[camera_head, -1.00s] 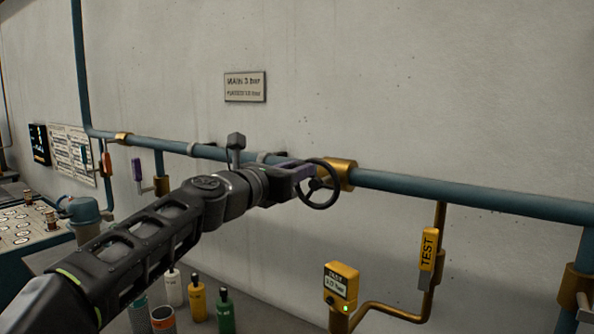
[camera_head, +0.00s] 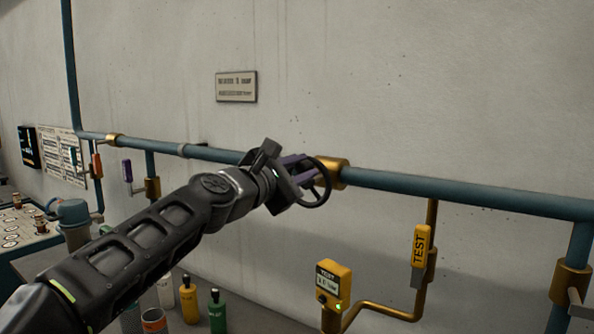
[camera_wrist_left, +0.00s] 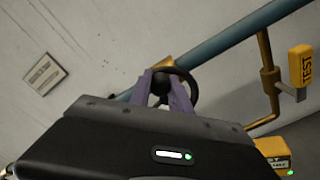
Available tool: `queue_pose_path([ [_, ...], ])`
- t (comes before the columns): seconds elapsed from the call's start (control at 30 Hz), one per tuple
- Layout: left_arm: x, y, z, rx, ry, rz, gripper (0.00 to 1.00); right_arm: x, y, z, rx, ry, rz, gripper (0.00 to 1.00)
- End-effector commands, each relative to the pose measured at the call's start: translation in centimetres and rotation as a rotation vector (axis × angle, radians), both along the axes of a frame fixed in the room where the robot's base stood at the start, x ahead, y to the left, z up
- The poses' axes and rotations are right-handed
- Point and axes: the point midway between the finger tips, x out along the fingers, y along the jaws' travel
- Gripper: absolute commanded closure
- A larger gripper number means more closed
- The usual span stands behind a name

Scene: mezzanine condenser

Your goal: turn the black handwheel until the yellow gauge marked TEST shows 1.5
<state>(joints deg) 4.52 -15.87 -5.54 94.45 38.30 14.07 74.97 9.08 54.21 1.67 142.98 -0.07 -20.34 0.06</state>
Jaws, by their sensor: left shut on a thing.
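The black handwheel (camera_head: 324,190) sits on a brass fitting (camera_head: 331,171) on the blue-green pipe. My left gripper (camera_head: 307,173) is at the wheel, its purple fingers shut on it. The wrist is rolled over. In the left wrist view the purple fingers (camera_wrist_left: 163,88) straddle the wheel's dark centre, and the wheel's rim (camera_wrist_left: 192,82) shows to their right. The yellow gauge (camera_head: 333,283) marked TEST stands below right on a brass pipe; its reading is too small to read surely. A green light shows on it. My right gripper is in neither view.
A wall sign (camera_head: 236,86) is above my arm. Several bottles and cans stand below the arm. A control panel (camera_head: 22,232) is at the left.

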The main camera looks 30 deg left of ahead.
Motion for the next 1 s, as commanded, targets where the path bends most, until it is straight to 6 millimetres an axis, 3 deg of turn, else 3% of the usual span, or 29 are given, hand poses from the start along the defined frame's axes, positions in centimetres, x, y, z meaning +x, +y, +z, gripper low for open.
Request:
queue_pose_path([
  [0.43, 0.0, -1.2, -0.6, 0.305, 0.008, -0.001, 1.00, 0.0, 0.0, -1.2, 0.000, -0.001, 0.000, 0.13],
  [1.0, 0.0, -1.4, -0.7, 0.358, 0.009, -0.002, 1.00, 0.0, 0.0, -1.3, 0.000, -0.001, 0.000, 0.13],
])
